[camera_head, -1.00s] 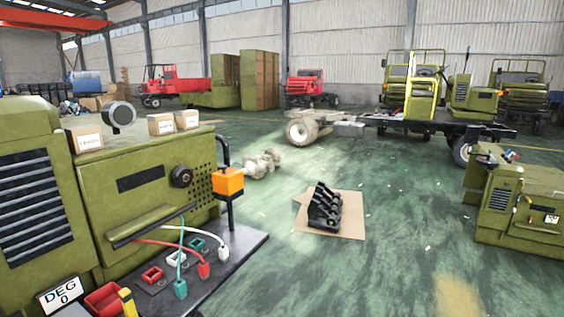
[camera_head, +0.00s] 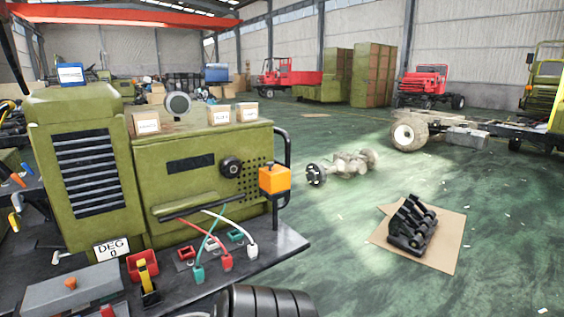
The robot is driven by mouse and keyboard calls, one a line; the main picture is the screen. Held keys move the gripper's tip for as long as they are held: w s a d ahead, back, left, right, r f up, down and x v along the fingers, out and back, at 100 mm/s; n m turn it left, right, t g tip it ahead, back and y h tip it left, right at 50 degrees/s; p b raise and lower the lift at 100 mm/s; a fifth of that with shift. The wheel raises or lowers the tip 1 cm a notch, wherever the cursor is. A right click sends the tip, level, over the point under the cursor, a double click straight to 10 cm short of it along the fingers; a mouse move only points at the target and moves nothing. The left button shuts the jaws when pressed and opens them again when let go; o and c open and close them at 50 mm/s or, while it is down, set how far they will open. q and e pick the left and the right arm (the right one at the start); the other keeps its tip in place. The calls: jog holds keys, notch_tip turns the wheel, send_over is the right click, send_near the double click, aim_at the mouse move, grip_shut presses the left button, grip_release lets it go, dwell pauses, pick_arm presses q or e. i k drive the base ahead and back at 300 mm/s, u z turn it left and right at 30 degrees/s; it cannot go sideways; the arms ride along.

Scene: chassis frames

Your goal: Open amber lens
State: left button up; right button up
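An amber, box-shaped lens (camera_head: 275,180) is at the right end of the green machine (camera_head: 185,178), beside a dark upright rail. It sits on a small dark bracket above the black shelf (camera_head: 285,242). No gap shows around the lens from here, and its far side is hidden. Neither of my grippers is in view.
Red, teal and white plugs (camera_head: 226,262) on cables lie on the shelf. A yellow-handled lever (camera_head: 145,275) and a "DEG 0" sign (camera_head: 111,248) stand further left. A black ribbed round object (camera_head: 268,302) is at the bottom edge.

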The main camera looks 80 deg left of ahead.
aim_at(273, 179)
jog(key=u, duration=0.5)
jog(key=i, duration=0.8)
jog(key=u, duration=0.85)
